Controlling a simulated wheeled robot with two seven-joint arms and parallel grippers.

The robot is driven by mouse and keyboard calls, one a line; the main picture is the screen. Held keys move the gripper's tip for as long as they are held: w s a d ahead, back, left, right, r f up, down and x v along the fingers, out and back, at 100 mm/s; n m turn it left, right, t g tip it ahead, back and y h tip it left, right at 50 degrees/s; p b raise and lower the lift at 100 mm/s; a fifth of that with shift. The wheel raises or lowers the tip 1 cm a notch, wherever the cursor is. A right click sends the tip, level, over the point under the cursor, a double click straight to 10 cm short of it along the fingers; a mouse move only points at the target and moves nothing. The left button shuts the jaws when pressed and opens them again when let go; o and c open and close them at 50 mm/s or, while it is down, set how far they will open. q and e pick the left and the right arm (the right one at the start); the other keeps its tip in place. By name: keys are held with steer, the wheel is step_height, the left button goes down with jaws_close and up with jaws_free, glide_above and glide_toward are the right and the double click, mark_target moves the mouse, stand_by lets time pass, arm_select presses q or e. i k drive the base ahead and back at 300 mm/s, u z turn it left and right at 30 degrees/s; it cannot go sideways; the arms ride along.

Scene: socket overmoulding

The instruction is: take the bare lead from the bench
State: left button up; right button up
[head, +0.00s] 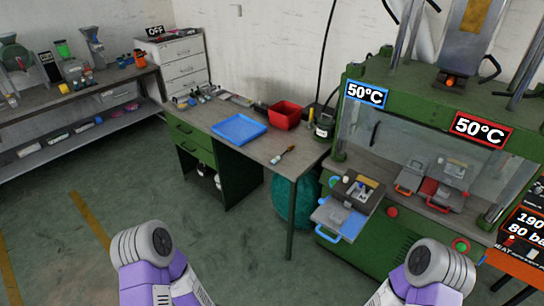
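The bench (222,118) stands in the middle, with a grey top and green drawers. I cannot clearly pick out a bare lead on it. Several small items (200,96) lie along its back left part, too small to tell apart. A small tool with a light handle (283,154) lies near the bench's front right corner. Purple and grey links of both my arms show at the bottom left and bottom right. Neither gripper shows, so I cannot see whether they hold anything.
A blue tray (239,129) and a red bin (286,115) sit on the bench. The green press (409,104) stands at the right, with an open blue-handled mould (340,217) jutting out in front. A shelf bench (82,92) is at the left. Open floor lies before the bench.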

mark_target(277, 159)
steer(key=u, duration=0.55)
steer(key=i, duration=1.3)
steer(key=z, duration=0.75)
steer(key=k, duration=0.45)
steer(key=u, duration=0.5)
steer(key=i, duration=1.55)
steer(key=u, duration=0.2)
